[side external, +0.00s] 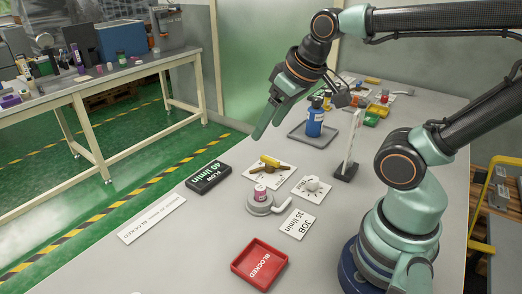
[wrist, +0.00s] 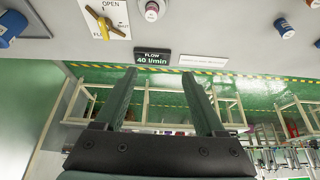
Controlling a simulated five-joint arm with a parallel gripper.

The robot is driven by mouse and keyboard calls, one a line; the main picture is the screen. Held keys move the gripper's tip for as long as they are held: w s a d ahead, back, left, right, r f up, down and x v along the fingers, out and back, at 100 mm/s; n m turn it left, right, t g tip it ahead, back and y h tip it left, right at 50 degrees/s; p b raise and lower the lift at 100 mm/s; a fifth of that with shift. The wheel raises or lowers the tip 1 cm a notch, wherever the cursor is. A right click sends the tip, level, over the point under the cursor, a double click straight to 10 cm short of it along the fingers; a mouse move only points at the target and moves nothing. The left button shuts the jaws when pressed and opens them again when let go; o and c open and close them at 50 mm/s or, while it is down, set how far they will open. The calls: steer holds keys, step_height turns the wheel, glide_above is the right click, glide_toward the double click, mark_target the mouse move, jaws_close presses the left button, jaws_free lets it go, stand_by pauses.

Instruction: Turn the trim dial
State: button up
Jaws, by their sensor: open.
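The trim dial (side external: 311,184) is a white round knob on a small white plate with dark marks, on the table in the side view. It is not seen in the wrist view. My gripper (side external: 264,126) is open and empty, raised above the table to the upper left of the dial and apart from it. In the wrist view my gripper (wrist: 160,73) has its two green fingers wide apart with nothing between them. The flow display (side external: 208,177) reads 40 l/min, and it also shows in the wrist view (wrist: 152,58). A card (side external: 296,224) reads JOB 35 l/min.
A brass lever valve (side external: 268,164) and a grey holder (side external: 259,208) with a small pink-and-white column (side external: 261,192) stand left of the dial. A white upright stand (side external: 348,150) is behind it. Blue bottle (side external: 315,118) stands on a grey tray.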

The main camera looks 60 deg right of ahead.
steer(key=d+f+m+g, duration=0.3)
steer(key=d+f+m, duration=0.3)
steer(key=d, duration=0.4)
steer(key=m+g, duration=0.2)
steer(key=m, duration=0.4)
glide_toward(313, 179)
step_height(313, 179, down, 9)
steer(key=shift+w+f, duration=0.1)
steer(key=shift+w, duration=0.05)
jaws_close()
